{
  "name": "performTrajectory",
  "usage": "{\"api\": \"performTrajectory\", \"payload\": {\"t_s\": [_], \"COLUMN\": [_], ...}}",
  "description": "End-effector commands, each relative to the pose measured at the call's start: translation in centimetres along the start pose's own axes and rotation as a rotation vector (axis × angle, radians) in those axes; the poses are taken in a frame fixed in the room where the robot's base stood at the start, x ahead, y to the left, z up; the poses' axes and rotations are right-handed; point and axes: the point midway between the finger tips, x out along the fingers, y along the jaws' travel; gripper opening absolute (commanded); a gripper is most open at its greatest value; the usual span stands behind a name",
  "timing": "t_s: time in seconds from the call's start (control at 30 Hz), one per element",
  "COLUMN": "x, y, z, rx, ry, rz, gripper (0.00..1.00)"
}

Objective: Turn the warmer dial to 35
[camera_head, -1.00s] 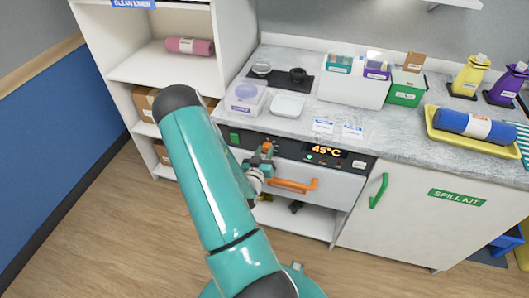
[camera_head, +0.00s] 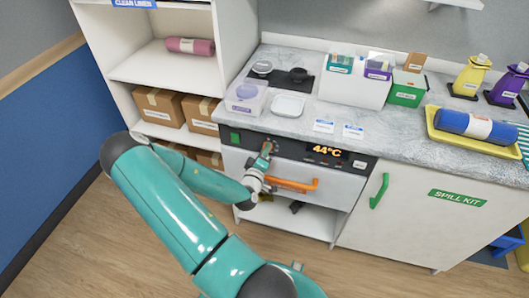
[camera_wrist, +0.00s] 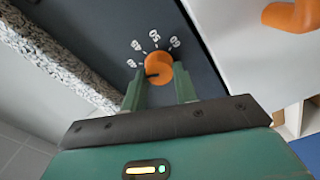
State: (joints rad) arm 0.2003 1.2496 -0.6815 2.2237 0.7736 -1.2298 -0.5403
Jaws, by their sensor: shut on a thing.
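The warmer dial (camera_wrist: 158,68) is an orange round knob with a dark pointer mark, set in the dark panel with white numbers around it in the wrist view. My gripper (camera_wrist: 160,90) has its two green fingers on either side of the dial and is shut on it. In the head view my gripper (camera_head: 265,155) is at the warmer's front panel, and the dial is mostly hidden behind it. The warmer display (camera_head: 327,151) reads 44°C in orange.
An orange drawer handle (camera_head: 295,185) sticks out just right of my gripper. A green cabinet handle (camera_head: 379,191) is farther right. The counter (camera_head: 305,120) above carries a white tray, a clear box and several containers. A shelf with boxes (camera_head: 158,106) stands at left.

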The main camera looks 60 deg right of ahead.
Motion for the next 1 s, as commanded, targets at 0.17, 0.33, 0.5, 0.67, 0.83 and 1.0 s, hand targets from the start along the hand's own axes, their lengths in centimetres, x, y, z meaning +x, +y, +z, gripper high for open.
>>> {"api": "performTrajectory", "payload": {"t_s": [0.17, 0.33, 0.5, 0.67, 0.83, 1.0], "x": [-0.15, -0.13, -0.12, -0.11, -0.10, -0.10], "y": [-0.16, -0.13, -0.15, -0.13, -0.11, -0.10], "z": [0.07, 0.12, 0.17, 0.20, 0.24, 0.27], "rx": [-0.163, -0.287, -0.375, -0.424, -0.445, -0.449], "ry": [0.000, -0.001, -0.002, -0.003, -0.004, -0.005], "rz": [-0.003, -0.001, -0.002, -0.001, -0.001, -0.001], "gripper": [0.06, 0.06, 0.06, 0.06, 0.06, 0.06]}}
